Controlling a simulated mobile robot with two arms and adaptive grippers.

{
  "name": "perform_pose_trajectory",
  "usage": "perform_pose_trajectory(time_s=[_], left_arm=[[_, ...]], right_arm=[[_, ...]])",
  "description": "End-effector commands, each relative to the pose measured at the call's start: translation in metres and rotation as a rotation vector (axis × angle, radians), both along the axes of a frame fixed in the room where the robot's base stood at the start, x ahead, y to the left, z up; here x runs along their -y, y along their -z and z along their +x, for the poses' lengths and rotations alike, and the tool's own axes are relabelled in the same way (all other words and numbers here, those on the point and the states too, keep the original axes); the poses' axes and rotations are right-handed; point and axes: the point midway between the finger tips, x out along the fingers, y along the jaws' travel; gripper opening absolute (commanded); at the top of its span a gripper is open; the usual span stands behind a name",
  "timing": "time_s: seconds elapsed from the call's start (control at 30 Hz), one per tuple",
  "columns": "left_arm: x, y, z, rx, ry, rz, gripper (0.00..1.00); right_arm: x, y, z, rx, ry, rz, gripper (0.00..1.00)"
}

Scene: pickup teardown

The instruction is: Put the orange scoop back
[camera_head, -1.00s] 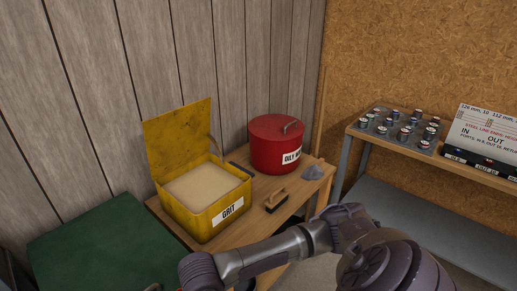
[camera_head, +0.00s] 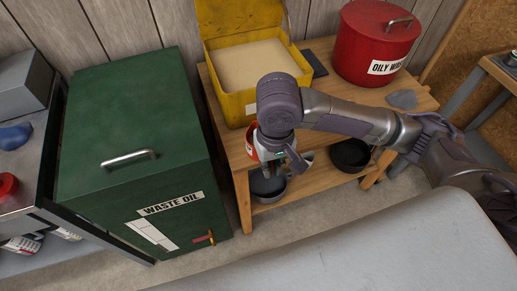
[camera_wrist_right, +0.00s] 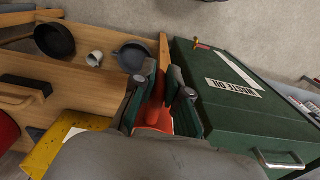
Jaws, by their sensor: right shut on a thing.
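My right gripper (camera_head: 277,163) is in front of the yellow grit bin, at the front left of the wooden bench. It is shut on the orange scoop (camera_wrist_right: 156,114), which shows between its dark fingers in the right wrist view. In the head view only a red-orange part of the scoop (camera_head: 251,142) shows beside the gripper. The yellow grit bin (camera_head: 237,105) stands with its lid up and pale grit inside; its label is mostly hidden by my arm. My left gripper is not in view.
A green waste oil cabinet (camera_head: 120,118) with a handle stands left of the bench. A red oily waste can (camera_head: 375,45) stands right of the bin. A black pan (camera_head: 350,155) and a grey pan (camera_head: 267,188) are on the lower shelf. A grey surface (camera_head: 330,245) fills the front.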

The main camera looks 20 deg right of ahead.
Motion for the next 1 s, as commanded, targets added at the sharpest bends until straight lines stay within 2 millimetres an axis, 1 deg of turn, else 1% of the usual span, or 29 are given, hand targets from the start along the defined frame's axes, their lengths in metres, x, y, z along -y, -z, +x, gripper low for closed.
perform_pose_trajectory(time_s=[0.07, 0.17, 0.4, 0.5, 0.6, 0.77, 1.0], left_arm=[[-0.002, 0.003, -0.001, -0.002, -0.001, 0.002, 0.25], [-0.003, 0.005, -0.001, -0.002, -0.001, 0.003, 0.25], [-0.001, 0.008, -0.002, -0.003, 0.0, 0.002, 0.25], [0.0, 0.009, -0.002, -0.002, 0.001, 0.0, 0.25], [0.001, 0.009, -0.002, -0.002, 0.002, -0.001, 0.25], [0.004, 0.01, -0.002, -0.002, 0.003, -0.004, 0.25], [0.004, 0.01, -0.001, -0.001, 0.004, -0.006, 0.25]], right_arm=[[0.001, 0.005, 0.008, 0.0, 0.003, -0.003, 0.0], [0.005, 0.014, 0.025, 0.001, 0.006, -0.004, 0.0], [0.013, 0.046, 0.077, 0.001, 0.005, -0.003, 0.0], [0.016, 0.057, 0.095, 0.001, 0.005, -0.003, 0.0], [0.018, 0.063, 0.107, 0.001, 0.003, -0.001, 0.0], [0.019, 0.071, 0.114, 0.0, 0.0, -0.002, 0.0], [0.02, 0.103, 0.114, 0.0, 0.0, -0.002, 0.0]])
